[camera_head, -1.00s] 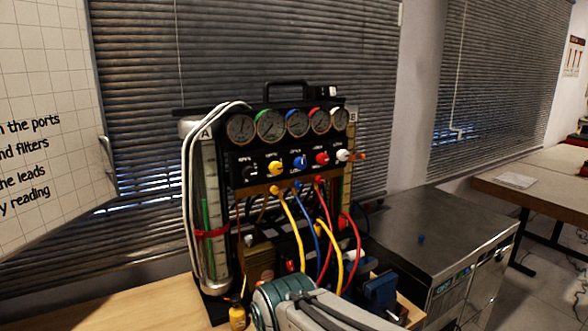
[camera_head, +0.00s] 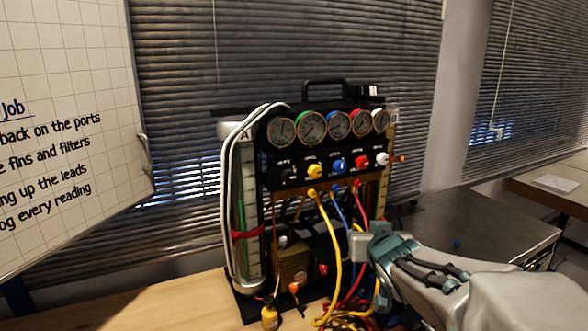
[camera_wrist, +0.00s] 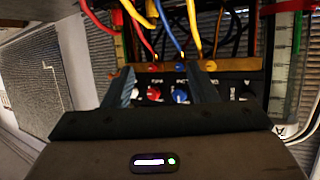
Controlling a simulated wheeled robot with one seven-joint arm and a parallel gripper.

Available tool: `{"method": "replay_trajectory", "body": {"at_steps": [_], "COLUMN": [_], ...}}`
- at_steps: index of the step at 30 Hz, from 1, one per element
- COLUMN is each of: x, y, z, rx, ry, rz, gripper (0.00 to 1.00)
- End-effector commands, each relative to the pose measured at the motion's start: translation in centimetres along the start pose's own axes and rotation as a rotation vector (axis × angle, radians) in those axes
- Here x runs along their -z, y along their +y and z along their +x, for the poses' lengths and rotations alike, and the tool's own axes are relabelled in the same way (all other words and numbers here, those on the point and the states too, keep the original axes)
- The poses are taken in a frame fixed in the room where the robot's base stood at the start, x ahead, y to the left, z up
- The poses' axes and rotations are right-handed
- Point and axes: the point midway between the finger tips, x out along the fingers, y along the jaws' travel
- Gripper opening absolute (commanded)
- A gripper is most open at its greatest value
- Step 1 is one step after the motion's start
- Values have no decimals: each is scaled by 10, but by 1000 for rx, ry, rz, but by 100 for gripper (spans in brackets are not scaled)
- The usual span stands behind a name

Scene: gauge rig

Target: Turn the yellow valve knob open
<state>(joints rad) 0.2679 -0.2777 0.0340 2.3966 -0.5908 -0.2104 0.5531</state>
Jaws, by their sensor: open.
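The yellow valve knob (camera_head: 314,171) sits in the row of knobs on the black gauge rig (camera_head: 275,182), between a black knob and the blue knob (camera_head: 339,166). My gripper (camera_head: 368,243) is in front of the rig, lower than the yellow knob and to its right, apart from it. In the wrist view, which looks upside down, my gripper (camera_wrist: 163,76) is open and empty. The blue knob (camera_wrist: 181,96) and red knob (camera_wrist: 153,93) show between its fingers. I cannot make out the yellow knob there; the right finger seems to cover its place.
Yellow, blue and red hoses (camera_head: 334,255) hang from the manifold below the knobs, close to my gripper. A small yellow bottle (camera_head: 269,316) stands at the rig's front left. The wooden bench (camera_head: 150,308) is clear at left. A metal cabinet (camera_head: 480,220) stands at right.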

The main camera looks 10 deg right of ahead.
Motion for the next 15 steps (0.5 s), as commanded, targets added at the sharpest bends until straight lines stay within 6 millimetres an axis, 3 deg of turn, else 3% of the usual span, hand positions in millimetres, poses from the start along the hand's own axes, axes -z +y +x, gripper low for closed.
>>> {"method": "replay_trajectory", "body": {"at_steps": [1,6,15], "x": [18,57,80], "y": [0,-17,-37], "z": [4,9,2], "rx": [39,222,439], "ry": [60,225,324], "rz": [6,30,63], "gripper": [52,52,52]}}
